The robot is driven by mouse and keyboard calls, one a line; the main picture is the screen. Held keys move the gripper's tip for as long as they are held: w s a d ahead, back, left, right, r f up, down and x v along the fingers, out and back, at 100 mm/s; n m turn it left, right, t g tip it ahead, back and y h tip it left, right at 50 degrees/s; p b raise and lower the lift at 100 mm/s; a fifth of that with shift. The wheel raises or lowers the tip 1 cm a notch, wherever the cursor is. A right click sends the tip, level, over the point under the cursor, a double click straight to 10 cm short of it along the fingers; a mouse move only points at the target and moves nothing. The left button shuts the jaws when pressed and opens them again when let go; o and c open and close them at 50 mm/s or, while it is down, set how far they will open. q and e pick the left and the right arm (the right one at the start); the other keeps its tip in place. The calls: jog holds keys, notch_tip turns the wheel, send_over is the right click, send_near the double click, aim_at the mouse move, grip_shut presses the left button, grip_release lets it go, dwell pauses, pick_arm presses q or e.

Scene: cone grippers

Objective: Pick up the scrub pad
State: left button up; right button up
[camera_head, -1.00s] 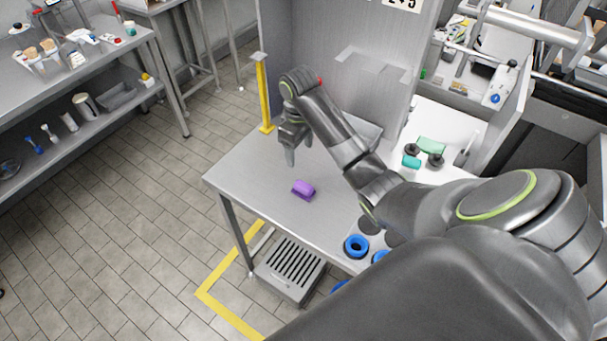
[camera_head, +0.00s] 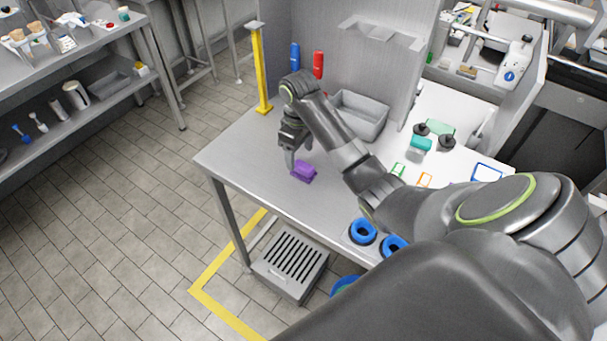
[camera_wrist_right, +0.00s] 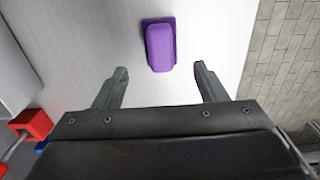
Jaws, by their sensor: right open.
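The scrub pad is a purple block (camera_head: 303,171) lying on the metal table (camera_head: 245,165) near its front left part. In the right wrist view the purple scrub pad (camera_wrist_right: 160,45) lies ahead of the fingertips, roughly centred between them and not between the fingers. My right gripper (camera_head: 291,160) is above the table just behind the pad, fingers pointing down. In the right wrist view my right gripper (camera_wrist_right: 162,80) is open and empty, its two fingers wide apart. Whether a fingertip touches the table cannot be told. My left gripper is not in view.
A grey bin (camera_head: 362,115) stands behind my right arm against the back panel. Blue (camera_head: 295,57) and red (camera_head: 318,65) items are on that panel. Blue rings (camera_head: 362,231) lie at the front right. A yellow post (camera_head: 261,70) rises at the back left corner.

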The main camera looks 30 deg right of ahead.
aim_at(301, 164)
jog(key=shift+f+b, duration=0.35)
jog(key=shift+f, duration=0.15)
jog(key=f, duration=0.1)
jog(key=b, duration=0.1)
jog(key=f+b, duration=0.1)
jog(key=shift+s+f, duration=0.25)
jog(key=shift+f, duration=0.85)
jog(key=c, duration=1.1)
jog(key=shift+o, duration=0.2)
jog(key=shift+r, duration=0.1)
